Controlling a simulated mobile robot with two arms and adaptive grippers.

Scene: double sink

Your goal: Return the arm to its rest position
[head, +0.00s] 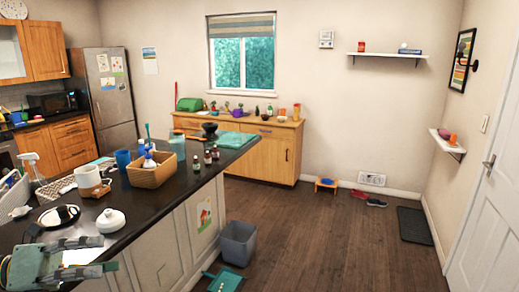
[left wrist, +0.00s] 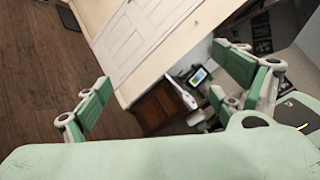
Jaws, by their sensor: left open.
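My left gripper (head: 104,254) is at the lower left of the head view, beside the front edge of the dark counter (head: 150,205). Its fingers are apart, with nothing visible between them. The left wrist view also shows the green finger pads of this gripper (left wrist: 160,92) spread wide, with the floor, a white door and furniture beyond. My right gripper is in neither view.
A grey bin (head: 238,243) and teal dustpan (head: 226,280) are on the floor. The floor to the right is mostly clear.

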